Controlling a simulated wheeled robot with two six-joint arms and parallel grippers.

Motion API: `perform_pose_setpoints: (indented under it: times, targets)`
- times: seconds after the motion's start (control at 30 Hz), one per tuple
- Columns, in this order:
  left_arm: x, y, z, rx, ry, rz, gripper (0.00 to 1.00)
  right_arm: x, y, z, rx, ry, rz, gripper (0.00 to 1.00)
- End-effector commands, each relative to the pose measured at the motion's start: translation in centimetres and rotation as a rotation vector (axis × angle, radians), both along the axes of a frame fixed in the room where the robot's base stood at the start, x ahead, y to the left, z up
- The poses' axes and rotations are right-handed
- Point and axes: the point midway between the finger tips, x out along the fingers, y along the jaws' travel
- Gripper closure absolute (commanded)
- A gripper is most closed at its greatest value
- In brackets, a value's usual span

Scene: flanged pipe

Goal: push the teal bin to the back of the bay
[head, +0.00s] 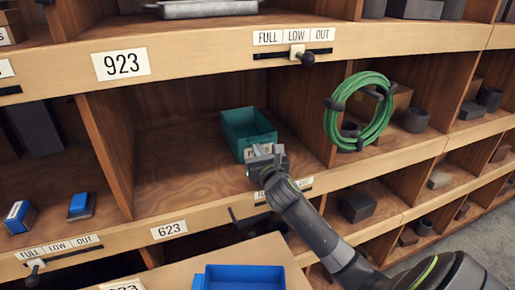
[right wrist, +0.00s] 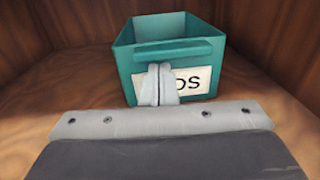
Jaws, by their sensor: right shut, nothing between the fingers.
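The teal bin (head: 247,127) stands upright inside the wooden bay above the 623 label, toward the bay's right side. Bare bay floor (head: 180,165) shows to its left. In the right wrist view the bin (right wrist: 190,55) looks empty, with a front lip and a white label ending in "DS". My right gripper (head: 258,152) is shut and empty, in front of the bin's label. Its closed fingertips (right wrist: 161,84) cover part of the label; I cannot tell whether they touch it. My left gripper is not in view.
A coiled green hose (head: 360,112) hangs at the bay to the right. A blue bin (head: 240,277) is below, at the front. A slider knob (head: 307,58) sticks out of the upper shelf edge. Wooden dividers bound the bay on both sides.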

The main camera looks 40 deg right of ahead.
Motion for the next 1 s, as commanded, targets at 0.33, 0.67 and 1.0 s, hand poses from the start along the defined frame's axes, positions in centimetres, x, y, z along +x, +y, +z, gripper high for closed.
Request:
perform_pose_setpoints:
  times: [0.33,0.67,1.0]
  targets:
    - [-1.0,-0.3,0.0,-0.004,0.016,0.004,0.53,0.6,-0.2,0.0,0.0,-0.001,0.001,1.0]
    - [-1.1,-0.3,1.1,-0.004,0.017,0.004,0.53,2.0,-0.6,0.3,-0.001,0.001,-0.001,1.0]
    - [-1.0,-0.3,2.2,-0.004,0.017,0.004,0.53,4.5,-1.4,0.0,-0.001,0.0,0.0,1.0]
